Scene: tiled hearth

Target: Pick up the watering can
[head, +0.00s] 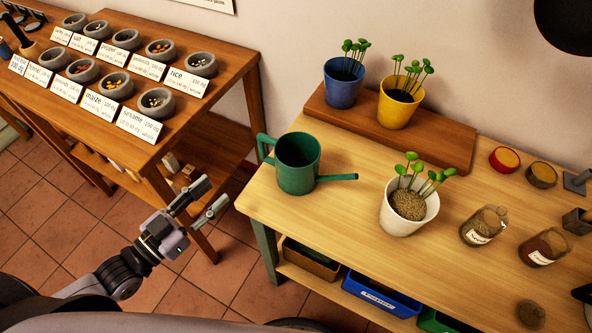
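The green watering can (297,165) stands upright near the left end of the light wooden table (350,245). Its handle is on its left side and its thin spout points right. My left gripper (209,197) is in front of the table's left edge, to the left of and apart from the can. Its two fingers are spread with nothing between them. My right gripper is not in view.
A white pot with a seedling (408,205) stands right of the spout. Blue (343,85) and yellow (397,106) pots stand on a raised board (437,140) behind. Glass jars (483,226) are further right. A shelf with stone bowls (157,103) is at left.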

